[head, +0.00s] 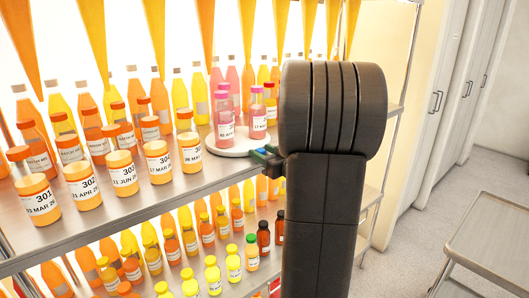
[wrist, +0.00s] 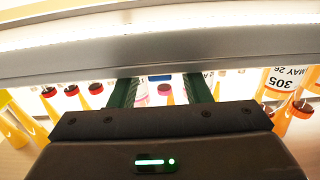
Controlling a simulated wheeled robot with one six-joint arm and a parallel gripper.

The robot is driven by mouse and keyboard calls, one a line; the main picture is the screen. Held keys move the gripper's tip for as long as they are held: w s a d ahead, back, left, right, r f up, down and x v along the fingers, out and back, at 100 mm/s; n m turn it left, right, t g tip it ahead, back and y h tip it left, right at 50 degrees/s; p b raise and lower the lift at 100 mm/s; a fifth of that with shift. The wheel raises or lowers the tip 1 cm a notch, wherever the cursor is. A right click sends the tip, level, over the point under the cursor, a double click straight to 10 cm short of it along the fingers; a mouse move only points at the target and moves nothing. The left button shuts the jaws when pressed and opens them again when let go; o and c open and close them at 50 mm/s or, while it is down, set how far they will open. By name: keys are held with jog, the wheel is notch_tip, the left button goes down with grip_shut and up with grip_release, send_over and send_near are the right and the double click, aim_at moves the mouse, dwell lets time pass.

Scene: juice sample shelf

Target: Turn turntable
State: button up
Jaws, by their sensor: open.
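The turntable (head: 224,151) is a white round disc on the upper shelf, carrying bottles with pink caps, among them a front bottle (head: 225,117) and a right bottle (head: 257,114). My gripper (head: 267,155) is at the disc's right front, by the shelf edge, its green-padded fingers partly hidden by my dark arm. In the wrist view my gripper (wrist: 160,88) is open, fingers apart and pointing under a pale edge. A small blue piece (wrist: 160,77) shows between the fingers; I cannot tell whether they touch it. The disc's right side is hidden by my arm.
Orange jars with number labels, such as one jar (head: 158,162), line the shelf left of the disc. Taller bottles stand behind. A lower shelf holds small bottles (head: 233,263). A metal post (head: 394,120) rises right of my arm, with open floor (head: 440,215) beyond.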

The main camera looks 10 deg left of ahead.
aim_at(254, 161)
grip_shut()
jog(key=shift+s, duration=0.1)
jog(key=s+a+m+t+h+b, duration=0.1)
jog(key=b, duration=0.2)
jog(key=shift+s+a+t, duration=0.1)
jog(key=shift+a+t, duration=0.05)
jog(key=shift+t, duration=0.25)
jog(key=m+t+h+b, duration=0.1)
jog(key=b, duration=0.1)
jog(key=s+a+m+h+b, duration=0.1)
jog(key=b, duration=0.1)
jog(key=shift+a+r+t, duration=0.1)
jog(key=shift+r+t, duration=0.1)
jog(key=shift+t, duration=0.2)
grip_release()
jog(key=shift+f, duration=0.1)
